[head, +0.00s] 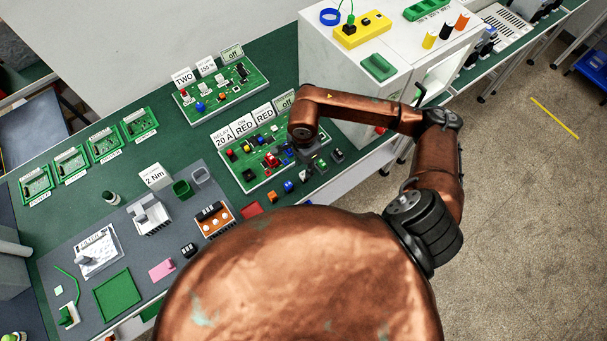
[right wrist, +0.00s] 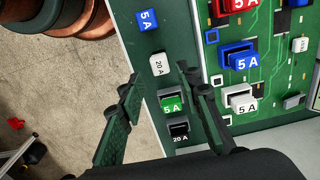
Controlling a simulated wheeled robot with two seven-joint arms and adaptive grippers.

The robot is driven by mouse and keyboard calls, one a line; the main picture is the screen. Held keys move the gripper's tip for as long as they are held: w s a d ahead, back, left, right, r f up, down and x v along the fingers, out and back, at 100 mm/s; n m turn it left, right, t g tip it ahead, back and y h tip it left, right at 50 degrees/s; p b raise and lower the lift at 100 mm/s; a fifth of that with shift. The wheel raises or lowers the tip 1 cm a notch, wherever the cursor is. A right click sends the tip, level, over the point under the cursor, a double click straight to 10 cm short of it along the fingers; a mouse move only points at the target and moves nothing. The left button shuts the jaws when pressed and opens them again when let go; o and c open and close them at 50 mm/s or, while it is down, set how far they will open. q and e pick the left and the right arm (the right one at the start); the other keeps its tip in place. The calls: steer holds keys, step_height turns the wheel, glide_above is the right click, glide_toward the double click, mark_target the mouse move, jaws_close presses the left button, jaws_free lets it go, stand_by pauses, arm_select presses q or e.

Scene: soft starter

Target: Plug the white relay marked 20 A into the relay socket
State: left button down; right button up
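The white relay marked 20 A (right wrist: 158,66) stands on the green table in the right wrist view, between a blue 5 A relay (right wrist: 148,20) and a green 5 A relay (right wrist: 172,103). My right gripper (right wrist: 159,75) is open, its two fingers apart on either side of the white relay, with nothing held. In the head view my right gripper (head: 309,153) is over the relay row beside the board labelled RELAY 20 A (head: 262,176). I cannot make out which part of this board is the relay socket. My left gripper is not in view.
A black 20 A relay (right wrist: 180,128) stands past the green one. Red (right wrist: 235,5), blue (right wrist: 238,58) and white (right wrist: 240,100) 5 A parts sit on the board close to the right finger. A white cabinet (head: 345,75) stands behind my arm. Floor lies beyond the table edge.

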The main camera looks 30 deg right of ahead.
mark_target(304, 173)
step_height(304, 173, down, 5)
steer(key=b, duration=0.3)
steer(key=shift+r, duration=0.15)
jaws_close()
stand_by(0.6)
steer(key=shift+r, duration=0.45)
steer(key=shift+r+p, duration=0.35)
steer(key=shift+r, duration=0.35)
steer(key=shift+r+p, duration=0.35)
steer(key=shift+r, duration=0.35)
steer(key=shift+r, duration=0.2)
